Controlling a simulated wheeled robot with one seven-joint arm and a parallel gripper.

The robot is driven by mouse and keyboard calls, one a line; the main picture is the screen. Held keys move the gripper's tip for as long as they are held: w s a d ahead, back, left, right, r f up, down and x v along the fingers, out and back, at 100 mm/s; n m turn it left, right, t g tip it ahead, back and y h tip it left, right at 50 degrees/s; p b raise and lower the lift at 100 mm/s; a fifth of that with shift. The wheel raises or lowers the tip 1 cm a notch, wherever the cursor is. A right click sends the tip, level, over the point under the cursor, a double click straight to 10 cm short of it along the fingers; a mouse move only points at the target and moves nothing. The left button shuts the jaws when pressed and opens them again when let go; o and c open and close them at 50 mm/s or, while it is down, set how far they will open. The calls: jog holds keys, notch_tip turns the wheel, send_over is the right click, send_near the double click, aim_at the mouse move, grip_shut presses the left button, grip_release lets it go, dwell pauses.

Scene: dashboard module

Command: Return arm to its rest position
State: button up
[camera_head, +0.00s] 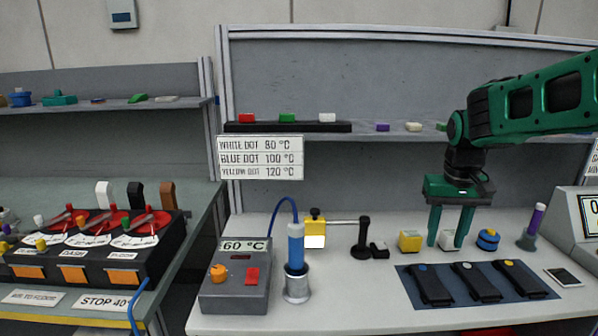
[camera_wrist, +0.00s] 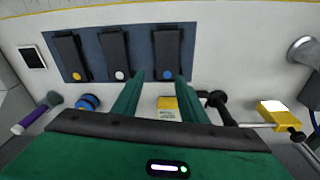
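My gripper (camera_head: 446,246) points down over the right part of the white table, its two green fingers apart. In the wrist view, the fingertips (camera_wrist: 153,74) are also apart, with nothing held between them. In the head view a white cube (camera_head: 448,239) appears between and behind the fingers; I cannot tell the exact gap. It does not show in the wrist view. A yellow cube (camera_head: 410,241) is left of the fingers and a blue round piece (camera_head: 487,240) is right of them. My green arm reaches in from the right.
A dark mat (camera_head: 412,297) with several black straps lies in front. A grey 60 °C box (camera_head: 236,281), a blue tool in a metal cup (camera_head: 297,289) and a black stand (camera_head: 362,238) are left. A purple-topped tool (camera_head: 532,228) and a display box (camera_head: 580,225) are right. A shelf runs behind.

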jog(key=s+d+f+m, duration=0.2)
jog(key=s+d+f, duration=0.1)
jog(key=s, duration=1.1)
jog(key=s+d+f+m+g+y, duration=0.1)
jog(key=s+d+f+m, duration=0.1)
jog(key=s, duration=1.2)
jog(key=shift+d+f, duration=0.4)
jog(key=shift+d, duration=0.35)
jog(key=shift+w+f, duration=0.25)
jog(key=shift+w, duration=0.35)
